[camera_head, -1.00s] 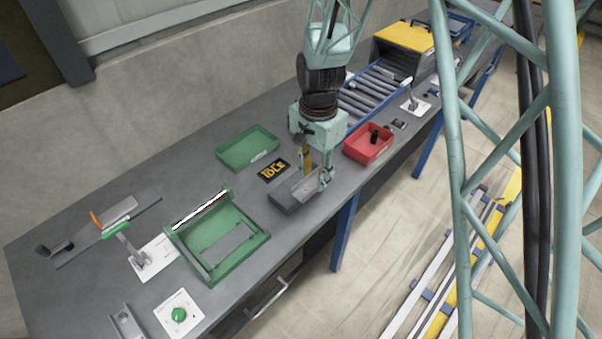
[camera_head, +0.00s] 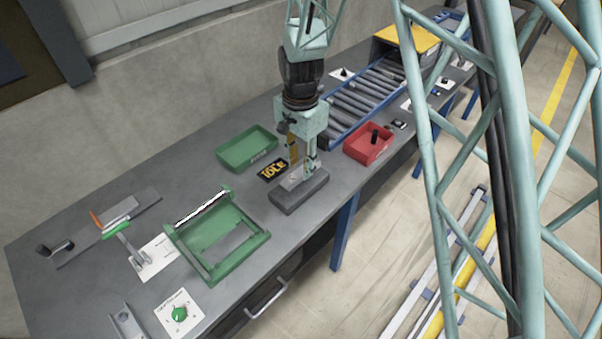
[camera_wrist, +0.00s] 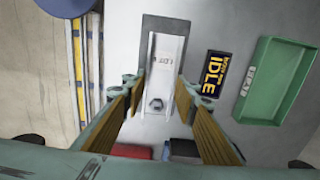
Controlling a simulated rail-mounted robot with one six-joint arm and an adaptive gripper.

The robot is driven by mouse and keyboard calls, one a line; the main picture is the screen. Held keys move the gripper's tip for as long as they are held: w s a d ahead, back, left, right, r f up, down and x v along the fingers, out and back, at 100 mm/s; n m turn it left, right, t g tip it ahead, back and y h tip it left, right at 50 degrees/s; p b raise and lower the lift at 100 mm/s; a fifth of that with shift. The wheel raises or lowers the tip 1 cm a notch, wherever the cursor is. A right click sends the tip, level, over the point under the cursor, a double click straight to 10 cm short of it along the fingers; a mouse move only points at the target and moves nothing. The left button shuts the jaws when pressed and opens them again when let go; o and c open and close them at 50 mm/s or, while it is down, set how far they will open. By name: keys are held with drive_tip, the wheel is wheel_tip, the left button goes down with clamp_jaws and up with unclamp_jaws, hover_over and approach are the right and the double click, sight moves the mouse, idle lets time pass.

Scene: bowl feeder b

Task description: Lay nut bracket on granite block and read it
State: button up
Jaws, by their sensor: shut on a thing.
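The nut bracket (camera_wrist: 168,65) is a light grey metal channel with a hex nut near its close end and "LOT" lettering farther up, facing the wrist camera. My gripper (camera_wrist: 160,88) is shut on it, one finger at each long side. The granite block (camera_head: 300,197) is a dark grey slab on the bench. In the wrist view the block (camera_wrist: 180,22) shows behind the bracket. In the head view the bracket (camera_head: 293,180) is over the block's back-left part, partly hidden by my gripper (camera_head: 302,174). I cannot tell whether it touches the block.
A small display (camera_head: 272,170) reading IDLE lies left of the block. An empty green tray (camera_head: 238,166) is behind it. A red bin (camera_head: 374,154) with a dark part stands to the right, before a roller conveyor (camera_head: 365,100). A green fixture (camera_head: 210,270) is at left.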

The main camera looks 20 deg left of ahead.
sight(301, 173)
drive_tip(key=shift+f, duration=1.75)
drive_tip(key=shift+f, duration=0.15)
drive_tip(key=o, duration=0.9)
drive_tip(key=shift+r+p, duration=0.3)
drive_tip(key=shift+r, duration=5.85)
